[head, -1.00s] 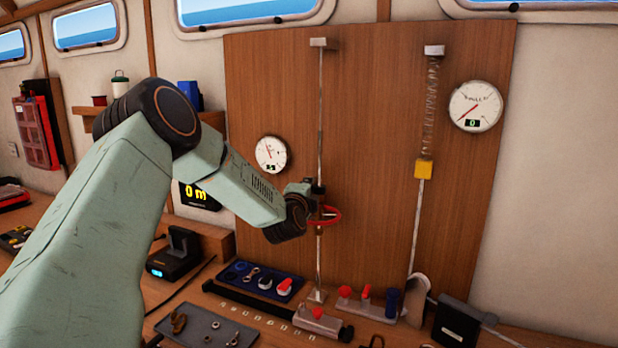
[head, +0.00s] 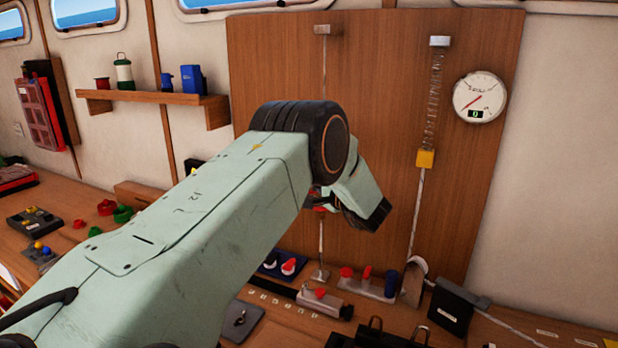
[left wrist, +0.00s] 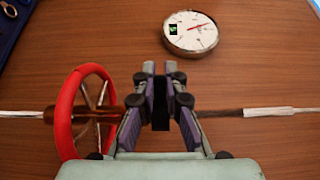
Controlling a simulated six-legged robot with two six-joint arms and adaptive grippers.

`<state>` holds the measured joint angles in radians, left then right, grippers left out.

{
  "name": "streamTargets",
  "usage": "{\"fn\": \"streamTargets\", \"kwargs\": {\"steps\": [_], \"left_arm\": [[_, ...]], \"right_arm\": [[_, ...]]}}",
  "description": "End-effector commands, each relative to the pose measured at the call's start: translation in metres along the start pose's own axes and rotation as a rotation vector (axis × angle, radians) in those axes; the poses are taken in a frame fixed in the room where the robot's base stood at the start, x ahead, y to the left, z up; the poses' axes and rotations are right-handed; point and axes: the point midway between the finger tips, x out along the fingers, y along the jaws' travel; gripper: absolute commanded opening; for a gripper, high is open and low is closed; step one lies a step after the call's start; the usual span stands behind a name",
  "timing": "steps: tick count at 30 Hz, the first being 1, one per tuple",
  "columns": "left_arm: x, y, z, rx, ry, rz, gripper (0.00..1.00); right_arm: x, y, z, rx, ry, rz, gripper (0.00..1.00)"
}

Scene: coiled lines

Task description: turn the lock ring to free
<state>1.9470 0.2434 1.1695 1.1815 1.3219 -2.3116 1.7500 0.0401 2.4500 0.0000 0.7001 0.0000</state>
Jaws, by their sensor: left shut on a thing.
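In the left wrist view, my left gripper (left wrist: 160,90) is shut on a dark piece (left wrist: 160,112) on the rod (left wrist: 215,113), which runs across the picture. The dark piece looks like the lock ring, but its turn position cannot be read. A red spoked handwheel (left wrist: 66,115) sits around the same rod, just left of the fingers. In the head view, my left forearm and wrist cover the gripper and the dark piece. Only a bit of the red wheel (head: 320,209) and the upright rod (head: 324,80) above and below show. My right gripper is in neither view.
A round gauge (left wrist: 190,34) on the wooden board (left wrist: 270,70) is close to the fingers. Red and blue fittings (head: 367,280) crowd the bench below.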

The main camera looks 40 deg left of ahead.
Motion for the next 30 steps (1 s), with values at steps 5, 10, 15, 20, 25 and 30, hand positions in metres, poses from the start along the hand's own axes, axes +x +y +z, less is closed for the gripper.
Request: {"fn": "streamTargets", "kwargs": {"steps": [5, 10, 15, 20, 25, 30], "left_arm": [[-0.0031, 0.0023, -0.0007, -0.002, -0.077, -0.001, 0.00], [-0.0046, 0.0015, -0.0001, -0.001, -0.124, -0.001, 0.00], [-0.0051, 0.0006, 0.0007, -0.001, -0.147, -0.001, 0.00], [-0.0051, 0.0002, 0.0009, 0.000, -0.153, 0.000, 0.00], [-0.0051, 0.0002, 0.0011, 0.000, -0.153, 0.000, 0.00], [-0.0049, 0.0002, 0.0013, -0.001, -0.153, 0.000, 0.17]], "right_arm": [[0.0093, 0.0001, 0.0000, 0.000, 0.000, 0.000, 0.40], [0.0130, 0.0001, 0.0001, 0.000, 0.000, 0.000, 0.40], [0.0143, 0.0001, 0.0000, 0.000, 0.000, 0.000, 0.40], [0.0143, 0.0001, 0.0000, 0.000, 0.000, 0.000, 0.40], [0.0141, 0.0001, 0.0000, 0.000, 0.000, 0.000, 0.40], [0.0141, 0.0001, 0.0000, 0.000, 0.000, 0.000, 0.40]]}}
